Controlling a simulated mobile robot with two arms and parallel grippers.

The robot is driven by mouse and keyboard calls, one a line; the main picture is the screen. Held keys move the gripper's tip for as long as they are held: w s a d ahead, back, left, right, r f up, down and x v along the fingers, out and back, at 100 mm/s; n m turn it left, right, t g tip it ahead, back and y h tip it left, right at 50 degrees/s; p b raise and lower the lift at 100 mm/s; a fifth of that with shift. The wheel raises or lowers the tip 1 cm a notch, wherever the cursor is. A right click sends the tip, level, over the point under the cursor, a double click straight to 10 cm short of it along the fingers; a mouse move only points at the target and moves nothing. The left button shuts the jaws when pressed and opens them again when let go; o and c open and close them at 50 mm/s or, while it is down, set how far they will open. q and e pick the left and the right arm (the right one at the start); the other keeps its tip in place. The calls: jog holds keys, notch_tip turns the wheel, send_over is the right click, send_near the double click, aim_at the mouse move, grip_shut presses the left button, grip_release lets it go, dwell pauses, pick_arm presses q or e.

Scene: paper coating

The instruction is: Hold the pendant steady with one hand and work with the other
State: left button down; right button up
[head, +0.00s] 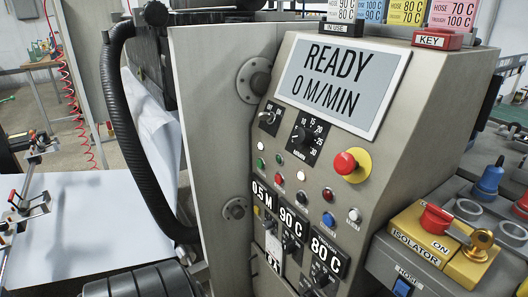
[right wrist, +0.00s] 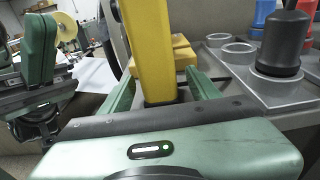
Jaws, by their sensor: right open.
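In the right wrist view my right gripper (right wrist: 159,84) is open, with one green finger on each side of a tall yellow upright body (right wrist: 148,45). It may be the pendant, but its top is cut off by the picture edge and I see no buttons on it. Gaps show between it and the fingers. The head view shows neither gripper and no clear pendant. It shows the grey control panel (head: 243,150), with its screen (head: 340,84) reading READY, 0 M/MIN.
A red stop button (head: 345,163) sticks out of the panel. To the right are the yellow isolator (head: 421,246) with a red handle and several cups. A black hose (head: 128,130) hangs at the left, beside white paper (head: 90,215). A green and black part (right wrist: 38,55) stands left in the wrist view.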

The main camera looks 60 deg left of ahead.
jog(key=shift+d, duration=0.1)
jog(key=d+r, duration=0.1)
jog(key=d, duration=1)
jog(key=shift+d, duration=0.4)
